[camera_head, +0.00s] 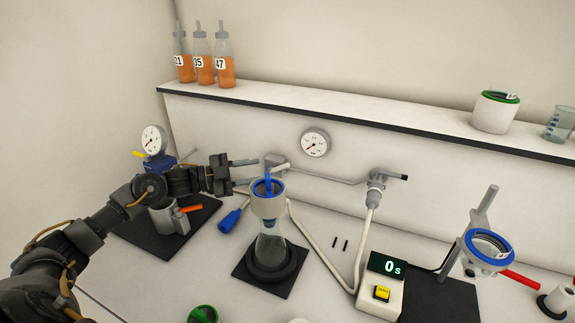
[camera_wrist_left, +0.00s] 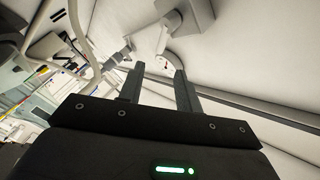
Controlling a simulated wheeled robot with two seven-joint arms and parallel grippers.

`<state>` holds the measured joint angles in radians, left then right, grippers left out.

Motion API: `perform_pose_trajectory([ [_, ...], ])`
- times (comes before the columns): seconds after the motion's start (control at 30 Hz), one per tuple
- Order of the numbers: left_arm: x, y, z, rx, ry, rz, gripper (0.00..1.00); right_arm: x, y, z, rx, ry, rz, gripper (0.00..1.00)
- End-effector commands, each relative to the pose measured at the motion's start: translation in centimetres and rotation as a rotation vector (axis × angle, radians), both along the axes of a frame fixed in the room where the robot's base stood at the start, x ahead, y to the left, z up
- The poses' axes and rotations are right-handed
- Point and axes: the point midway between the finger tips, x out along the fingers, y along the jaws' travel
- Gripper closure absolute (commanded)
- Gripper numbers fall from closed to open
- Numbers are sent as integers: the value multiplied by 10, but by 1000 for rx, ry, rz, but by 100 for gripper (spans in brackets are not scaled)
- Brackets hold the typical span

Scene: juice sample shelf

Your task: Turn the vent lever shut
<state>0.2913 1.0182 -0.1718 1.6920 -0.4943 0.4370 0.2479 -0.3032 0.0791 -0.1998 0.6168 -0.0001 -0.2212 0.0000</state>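A grey wall fitting (camera_head: 275,161) with a pale lever-like bar (camera_head: 281,168) sits on the pipe along the back wall; I cannot tell for sure that it is the vent lever. My left gripper (camera_head: 252,174) is just left of this fitting. Its two fingers are apart, with nothing seen between them. In the left wrist view, the open gripper (camera_wrist_left: 156,76) points toward the wall, with a grey fitting (camera_wrist_left: 187,15) beyond the fingertips. Another fitting (camera_head: 377,179) with a dark-tipped handle (camera_head: 398,177) is farther right. My right gripper is not in view.
A flask (camera_head: 270,250) with a blue-rimmed funnel top (camera_head: 268,203) stands close below the left gripper. A hose (camera_head: 331,268) loops to its right. A wall gauge (camera_head: 315,142) is above. A timer (camera_head: 381,285) reads 0. Several bottles (camera_head: 203,62) stand on the shelf (camera_head: 320,107).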

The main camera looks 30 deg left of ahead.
Motion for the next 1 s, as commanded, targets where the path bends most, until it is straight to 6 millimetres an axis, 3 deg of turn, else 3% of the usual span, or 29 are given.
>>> perform_pose_trajectory([
  [0.5,60,-64,4,-3,0,-2,66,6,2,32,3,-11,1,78],
  [0.97,68,-73,1,0,0,-3,66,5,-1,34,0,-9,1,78],
  [1.0,68,-73,1,0,0,-3,70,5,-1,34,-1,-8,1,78],
])
